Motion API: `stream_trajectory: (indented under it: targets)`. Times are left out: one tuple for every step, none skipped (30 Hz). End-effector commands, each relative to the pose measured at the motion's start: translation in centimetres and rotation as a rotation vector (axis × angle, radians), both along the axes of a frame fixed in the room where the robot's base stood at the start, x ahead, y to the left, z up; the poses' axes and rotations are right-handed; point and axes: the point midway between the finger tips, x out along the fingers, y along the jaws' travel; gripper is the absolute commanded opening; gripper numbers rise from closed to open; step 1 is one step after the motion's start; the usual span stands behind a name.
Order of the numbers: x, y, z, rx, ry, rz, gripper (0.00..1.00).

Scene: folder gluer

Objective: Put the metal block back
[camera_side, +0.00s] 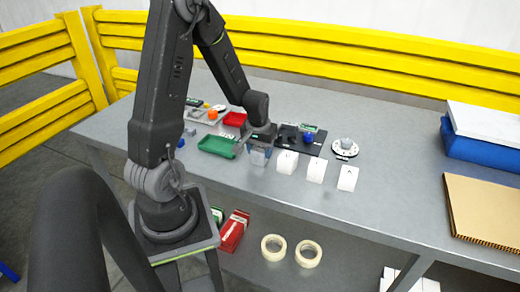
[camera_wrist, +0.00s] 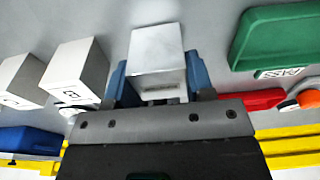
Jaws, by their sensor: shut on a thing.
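My gripper (camera_side: 260,143) is over the middle of the table, beside the white blocks. Its blue fingers (camera_wrist: 158,82) are shut on a silvery-grey metal block (camera_wrist: 157,48), one on each side of it. In the side view the metal block (camera_side: 257,158) shows just below the fingers, partly hidden by them. I cannot tell whether its lower end touches the table. A black mat (camera_side: 290,137) with a blue knob-like object (camera_side: 308,138) lies behind my gripper and is partly hidden by it.
Three white blocks (camera_side: 316,170) stand in a row close on the right. A green tray (camera_side: 217,146) and a red tray (camera_side: 235,119) are on the left. A round white disc (camera_side: 345,149) lies behind the white blocks. A blue bin (camera_side: 480,146) and cardboard (camera_side: 485,207) are far right.

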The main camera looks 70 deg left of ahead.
Motion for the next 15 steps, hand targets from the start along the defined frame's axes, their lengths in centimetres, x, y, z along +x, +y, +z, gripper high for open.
stream_trajectory:
  targets:
    - [0.03,0.03,-0.07,0.001,-0.001,0.0,0.1]
    - [0.03,0.03,-0.16,0.001,-0.001,0.0,0.1]
    - [0.03,0.02,-0.29,0.0,0.0,0.0,0.1]
    - [0.0,0.01,-0.35,-0.001,0.001,0.0,0.5]
    - [0.0,0.01,-0.32,0.0,0.0,0.0,0.53]
    - [0.0,0.01,-0.31,0.0,0.0,0.0,0.56]
    - [0.0,0.01,-0.31,0.0,0.0,0.0,0.59]
    - [0.0,0.01,-0.3,0.0,0.0,0.0,0.62]
    - [0.0,0.01,-0.3,0.0,0.0,0.0,0.66]
    - [-0.01,0.0,-0.3,0.0,0.0,0.0,0.69]
    - [0.0,0.01,-0.3,0.0,0.0,0.0,0.72]
    - [0.0,0.01,-0.29,0.0,0.0,0.0,0.74]
    - [0.0,0.01,-0.29,0.0,0.0,0.0,0.74]
    - [0.0,0.01,-0.29,0.0,0.0,0.0,0.74]
    - [0.0,0.01,-0.29,0.0,0.0,0.0,0.74]
